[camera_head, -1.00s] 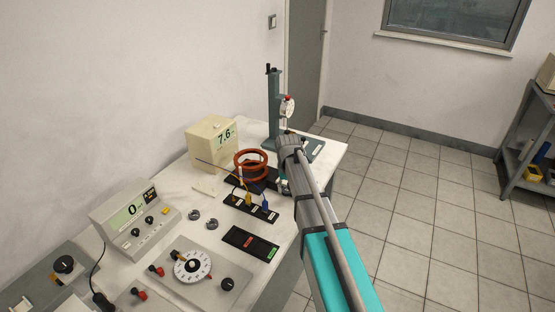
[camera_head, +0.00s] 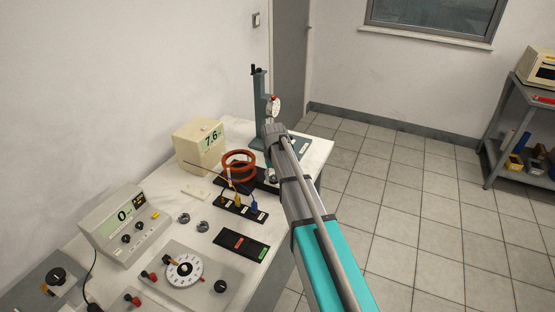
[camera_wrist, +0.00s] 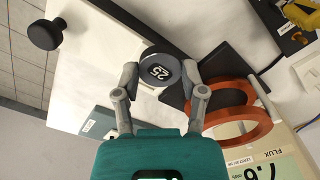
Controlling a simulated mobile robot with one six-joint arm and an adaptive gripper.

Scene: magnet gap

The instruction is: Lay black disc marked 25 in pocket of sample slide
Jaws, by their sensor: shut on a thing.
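The black disc marked 25 (camera_wrist: 161,70) is between the fingertips of my gripper (camera_wrist: 160,73) in the wrist view, number facing the camera. My gripper is shut on it, with a finger on each side. A dark strip (camera_wrist: 226,66) lies just right of the disc, beside the red-brown coils (camera_wrist: 235,110). I cannot tell whether this strip is the sample slide, and no pocket shows clearly. In the head view my arm (camera_head: 288,165) reaches over the far end of the bench, and the disc and fingertips cannot be made out.
The coils (camera_head: 238,165) and a meter reading 7.6 (camera_head: 199,147) stand left of my arm. A dial-gauge stand (camera_head: 260,105) rises behind it. A black tray with red and green labels (camera_head: 241,245) and a wired terminal strip (camera_head: 241,208) lie nearer.

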